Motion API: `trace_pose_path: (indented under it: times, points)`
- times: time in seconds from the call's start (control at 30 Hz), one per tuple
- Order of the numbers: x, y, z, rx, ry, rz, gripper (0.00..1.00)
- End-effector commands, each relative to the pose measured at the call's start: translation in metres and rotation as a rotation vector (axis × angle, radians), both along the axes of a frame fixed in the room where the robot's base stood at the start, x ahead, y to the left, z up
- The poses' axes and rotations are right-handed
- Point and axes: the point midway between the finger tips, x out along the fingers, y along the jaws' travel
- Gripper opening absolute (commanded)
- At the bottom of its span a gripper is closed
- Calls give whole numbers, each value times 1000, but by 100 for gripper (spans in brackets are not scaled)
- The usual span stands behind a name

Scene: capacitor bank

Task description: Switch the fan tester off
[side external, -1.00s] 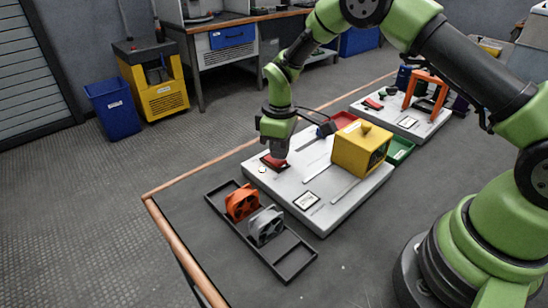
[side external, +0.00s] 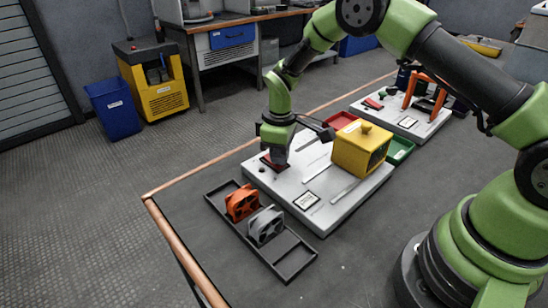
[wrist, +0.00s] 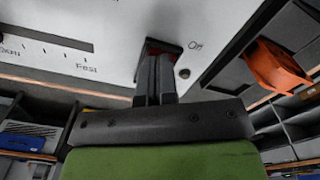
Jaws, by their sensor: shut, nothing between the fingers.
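The fan tester is a pale board (side external: 322,214) with a yellow box (side external: 360,150) on it. Its red rocker switch (side external: 274,165) sits at the board's left end, partly hidden by my gripper. My gripper (side external: 276,160) is shut and empty, pointing down at the switch. In the wrist view the shut fingertips (wrist: 157,56) overlap the dark red switch (wrist: 161,45); I cannot tell whether they touch it. The printed word "Off" (wrist: 196,45) is beside the switch. A small round indicator (wrist: 184,73) near it looks dark.
A black tray (side external: 292,263) in front holds an orange fan (side external: 242,203) and a grey fan (side external: 266,225). Red (side external: 341,120) and green (side external: 400,151) bins lie behind the yellow box. A second board (side external: 408,123) with an orange frame stands farther back.

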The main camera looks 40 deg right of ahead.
Motion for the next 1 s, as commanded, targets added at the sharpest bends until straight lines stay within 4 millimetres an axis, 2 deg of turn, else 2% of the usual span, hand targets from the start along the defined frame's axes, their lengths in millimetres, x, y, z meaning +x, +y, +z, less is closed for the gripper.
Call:
trace_pose_path:
  times: [0.17, 1.0]
  points:
    - [0, 0, 1, 0, -2, 1, 0]
    - [0, 0, 67, 0, -1, 0, 0]
